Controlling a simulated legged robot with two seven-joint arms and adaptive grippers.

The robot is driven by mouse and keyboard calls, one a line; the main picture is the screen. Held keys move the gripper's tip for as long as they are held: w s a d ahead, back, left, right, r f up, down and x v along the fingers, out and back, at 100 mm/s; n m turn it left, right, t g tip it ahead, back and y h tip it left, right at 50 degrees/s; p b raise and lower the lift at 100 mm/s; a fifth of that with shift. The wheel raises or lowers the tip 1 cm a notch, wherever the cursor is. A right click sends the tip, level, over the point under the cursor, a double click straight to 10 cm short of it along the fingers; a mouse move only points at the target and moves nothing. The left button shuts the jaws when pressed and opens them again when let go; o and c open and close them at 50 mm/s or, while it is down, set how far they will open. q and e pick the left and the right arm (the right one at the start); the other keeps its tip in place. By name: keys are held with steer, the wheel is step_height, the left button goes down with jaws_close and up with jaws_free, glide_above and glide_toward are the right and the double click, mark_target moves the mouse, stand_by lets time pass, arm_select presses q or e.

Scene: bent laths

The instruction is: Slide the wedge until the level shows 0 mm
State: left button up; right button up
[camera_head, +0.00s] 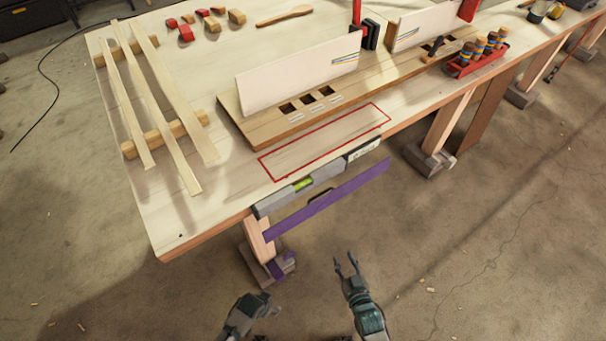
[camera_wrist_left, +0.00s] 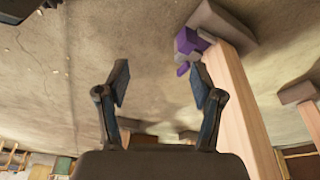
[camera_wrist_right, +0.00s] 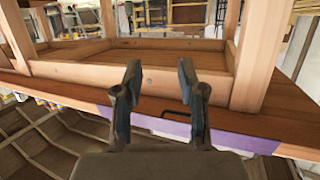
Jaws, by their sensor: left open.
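The grey level (camera_head: 300,191) with a green vial lies along the bench's front edge. A small pale plate (camera_head: 363,150) is at its right end; its reading is too small to tell. A purple piece (camera_head: 284,268), perhaps the wedge, is at the foot of the near bench leg; it also shows in the left wrist view (camera_wrist_left: 188,42). My left gripper (camera_head: 272,303) is open and empty, apart from the purple piece. My right gripper (camera_head: 346,264) is open and empty, below the bench front; its spread fingers show in the right wrist view (camera_wrist_right: 160,82).
A purple strip (camera_head: 350,194) with a dark handle runs along the bench front. Pale laths (camera_head: 140,92) lie across two blocks at the left. The floor before the bench is mostly clear.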

arm_select(q)
steer(key=s+a+r+n+p, duration=0.1)
steer(key=s+a+p, duration=0.2)
steer(key=s, duration=0.3)
steer(key=s+a+r+n+y+p, duration=0.1)
steer(key=s+a+r+p, duration=0.1)
steer(key=s, duration=0.4)
steer(key=s+a+r+n+p, duration=0.1)
steer(key=s+a+p, duration=0.2)
steer(key=s+p, duration=0.2)
steer(key=shift+s+a+r+n+g, duration=0.15)
steer(key=shift+s+a+n+g, duration=0.25)
arm_select(e)
steer(key=s+d+f+g+h, duration=0.1)
steer(key=s+f+g, duration=0.3)
steer(key=s, duration=0.5)
steer(key=s+d+f+g+h, duration=0.1)
steer(key=s+d+f+g, duration=0.3)
steer(key=s, duration=0.5)
steer(key=s+d+f+g+h, duration=0.1)
steer(key=s+d+f+g, duration=0.2)
steer(key=s+f+g, duration=0.2)
steer(key=s+f, duration=0.2)
steer(key=s, duration=0.2)
steer(key=shift+s+d+f+m, duration=0.15)
steer(key=shift+s+f+m, duration=0.15)
steer(key=shift+s+f, duration=0.1)
steer(key=shift+d+r, duration=0.1)
steer(key=shift+r, duration=0.05)
